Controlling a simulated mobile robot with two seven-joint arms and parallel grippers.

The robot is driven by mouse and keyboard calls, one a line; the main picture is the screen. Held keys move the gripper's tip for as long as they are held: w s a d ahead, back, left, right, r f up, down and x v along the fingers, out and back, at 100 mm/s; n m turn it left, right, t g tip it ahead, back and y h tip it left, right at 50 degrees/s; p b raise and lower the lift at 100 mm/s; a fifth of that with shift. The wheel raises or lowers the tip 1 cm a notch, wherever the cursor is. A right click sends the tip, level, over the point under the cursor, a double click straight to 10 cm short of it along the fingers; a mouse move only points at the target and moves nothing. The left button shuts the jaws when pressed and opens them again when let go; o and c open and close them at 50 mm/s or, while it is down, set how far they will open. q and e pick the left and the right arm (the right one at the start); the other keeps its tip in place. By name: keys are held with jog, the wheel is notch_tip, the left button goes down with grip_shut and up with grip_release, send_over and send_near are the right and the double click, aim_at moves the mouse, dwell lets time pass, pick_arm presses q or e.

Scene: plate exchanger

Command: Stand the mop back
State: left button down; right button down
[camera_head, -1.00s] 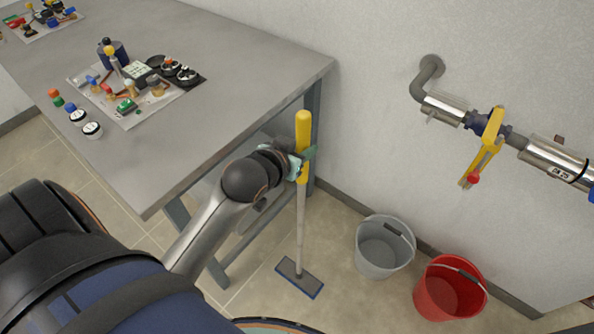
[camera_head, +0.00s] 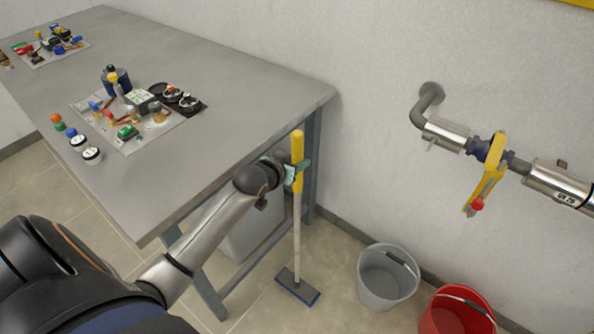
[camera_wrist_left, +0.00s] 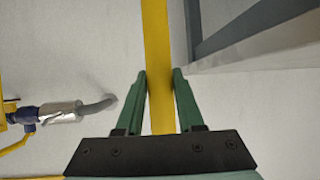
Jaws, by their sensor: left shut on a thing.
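The mop (camera_head: 297,220) stands upright beside the table's right end, with a yellow grip on top, a pale pole and a flat blue-grey head (camera_head: 298,286) at floor level. My left gripper (camera_head: 298,175) is shut on the yellow part of the handle. In the left wrist view the yellow handle (camera_wrist_left: 156,60) runs between the two green fingers of the gripper (camera_wrist_left: 160,90). I cannot tell whether the head touches the floor. My right gripper is not in view.
The grey table (camera_head: 240,85) carries small parts on mats. A grey bucket (camera_head: 387,280) and a red bucket (camera_head: 458,312) stand on the floor right of the mop. A pipe with a yellow valve lever (camera_head: 487,175) runs along the wall.

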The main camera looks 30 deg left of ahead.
pick_arm(q)
jog(key=shift+w+a+f, duration=0.3)
jog(key=shift+w+f, duration=0.05)
jog(key=shift+w, duration=0.25)
jog(key=shift+w+f, duration=0.1)
jog(key=shift+f, duration=1.65)
jog(key=c, duration=0.9)
grip_release()
jog(key=shift+f, duration=0.3)
jog(key=shift+c, duration=0.2)
jog(key=o, duration=0.4)
jog(key=shift+r, duration=0.15)
